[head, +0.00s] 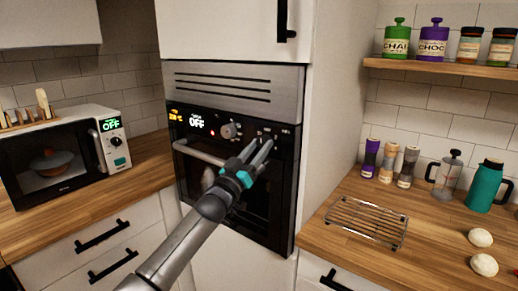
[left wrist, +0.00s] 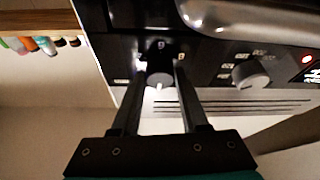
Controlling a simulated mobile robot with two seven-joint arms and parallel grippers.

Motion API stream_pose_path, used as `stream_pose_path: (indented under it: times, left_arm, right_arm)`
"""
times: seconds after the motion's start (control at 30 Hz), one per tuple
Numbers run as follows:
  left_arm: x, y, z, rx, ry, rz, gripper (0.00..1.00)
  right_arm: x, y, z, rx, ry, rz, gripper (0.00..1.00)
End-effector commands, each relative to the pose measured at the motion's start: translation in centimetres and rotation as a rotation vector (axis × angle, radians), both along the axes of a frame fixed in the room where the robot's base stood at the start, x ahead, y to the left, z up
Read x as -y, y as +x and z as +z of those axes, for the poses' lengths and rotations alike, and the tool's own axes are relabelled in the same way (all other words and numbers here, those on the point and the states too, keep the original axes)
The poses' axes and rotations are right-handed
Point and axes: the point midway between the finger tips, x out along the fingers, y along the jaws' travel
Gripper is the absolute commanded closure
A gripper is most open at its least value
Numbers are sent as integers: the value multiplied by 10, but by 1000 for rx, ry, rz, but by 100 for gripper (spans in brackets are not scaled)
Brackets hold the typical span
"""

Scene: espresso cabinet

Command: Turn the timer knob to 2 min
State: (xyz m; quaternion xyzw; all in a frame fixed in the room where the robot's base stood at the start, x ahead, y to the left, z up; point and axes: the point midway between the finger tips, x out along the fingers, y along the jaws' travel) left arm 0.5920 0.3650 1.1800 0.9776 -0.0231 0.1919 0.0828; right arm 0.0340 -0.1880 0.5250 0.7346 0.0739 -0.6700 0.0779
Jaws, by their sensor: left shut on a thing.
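The black oven (head: 240,215) has a control panel with a left knob (head: 230,130) and, farther right, a knob hidden behind my fingers in the head view. The left wrist view, turned upside down, shows this right-hand timer knob (left wrist: 160,78) between the two fingers, with a pale pointer mark on it. Its small labels are too blurred to read. My left gripper (head: 262,144) is shut on this knob. The left knob (left wrist: 251,75) stands free beside it. My right gripper is not in view.
The oven door handle (head: 198,152) runs below the panel, close to my left gripper. A microwave (head: 62,160) stands on the left counter. A wire rack (head: 366,222), a French press (head: 446,176) and a teal flask (head: 485,188) stand on the right counter.

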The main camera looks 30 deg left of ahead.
Motion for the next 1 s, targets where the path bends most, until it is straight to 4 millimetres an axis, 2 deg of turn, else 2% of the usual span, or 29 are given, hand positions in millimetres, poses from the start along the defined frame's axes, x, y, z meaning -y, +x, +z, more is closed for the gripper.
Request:
stream_pose_path:
  times: [0.27,1.0]
  left_arm:
    - [-2,0,-2,10,180,1,100]
    - [-7,1,1,60,826,0,100]
  right_arm:
    - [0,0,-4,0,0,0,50]
    - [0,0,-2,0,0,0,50]
